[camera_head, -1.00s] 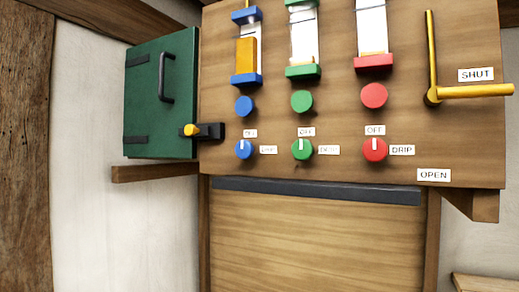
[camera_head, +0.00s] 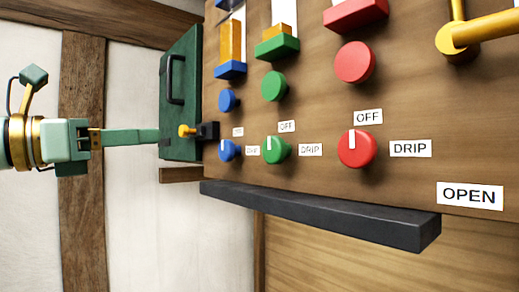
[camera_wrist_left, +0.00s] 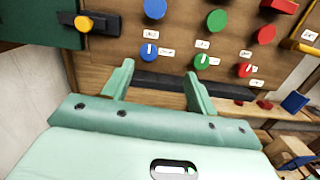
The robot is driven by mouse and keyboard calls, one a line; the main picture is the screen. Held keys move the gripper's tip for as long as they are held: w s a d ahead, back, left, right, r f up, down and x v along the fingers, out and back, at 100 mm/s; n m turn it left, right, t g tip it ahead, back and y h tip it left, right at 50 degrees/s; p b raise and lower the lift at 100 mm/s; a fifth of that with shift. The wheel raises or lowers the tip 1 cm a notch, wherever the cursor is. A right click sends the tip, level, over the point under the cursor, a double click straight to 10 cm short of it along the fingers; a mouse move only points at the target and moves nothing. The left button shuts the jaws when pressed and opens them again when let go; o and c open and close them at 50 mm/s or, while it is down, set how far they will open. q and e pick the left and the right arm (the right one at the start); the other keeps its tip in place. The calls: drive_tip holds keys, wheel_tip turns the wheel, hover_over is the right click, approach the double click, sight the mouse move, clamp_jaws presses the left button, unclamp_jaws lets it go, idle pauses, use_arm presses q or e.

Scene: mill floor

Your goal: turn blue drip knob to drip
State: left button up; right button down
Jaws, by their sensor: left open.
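The blue drip knob (camera_head: 228,150) is low on the wooden panel, leftmost of a row of three; it also shows in the left wrist view (camera_wrist_left: 149,51). Its white mark stands upright in the wrist view, toward the small label above. A DRIP label (camera_head: 252,150) is at its right. My left gripper (camera_head: 158,137) is left of the knob and apart from it. In the left wrist view its two fingers (camera_wrist_left: 160,75) are spread and empty, with the knob beyond them. My right gripper is not in view.
A green drip knob (camera_head: 276,150) and red drip knob (camera_head: 357,149) are to the right, plain round knobs above. A yellow-tipped black latch (camera_head: 205,131) and green door (camera_head: 178,95) are close left. A dark ledge (camera_head: 320,215) juts out below.

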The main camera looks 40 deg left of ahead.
use_arm(q)
drive_tip(key=a+f, duration=0.2)
drive_tip(key=p, duration=0.6)
approach(223, 149)
drive_tip(key=w+d+r, duration=0.1)
drive_tip(key=shift+n+y, duration=0.4)
drive_tip(key=p+x, duration=0.4)
drive_tip(key=x, duration=0.3)
drive_tip(key=shift+w+a+f, duration=0.1)
drive_tip(key=shift+w+f, duration=0.1)
drive_tip(key=shift+w, duration=0.25)
drive_tip(key=shift+w+f, duration=0.1)
drive_tip(key=c, duration=1)
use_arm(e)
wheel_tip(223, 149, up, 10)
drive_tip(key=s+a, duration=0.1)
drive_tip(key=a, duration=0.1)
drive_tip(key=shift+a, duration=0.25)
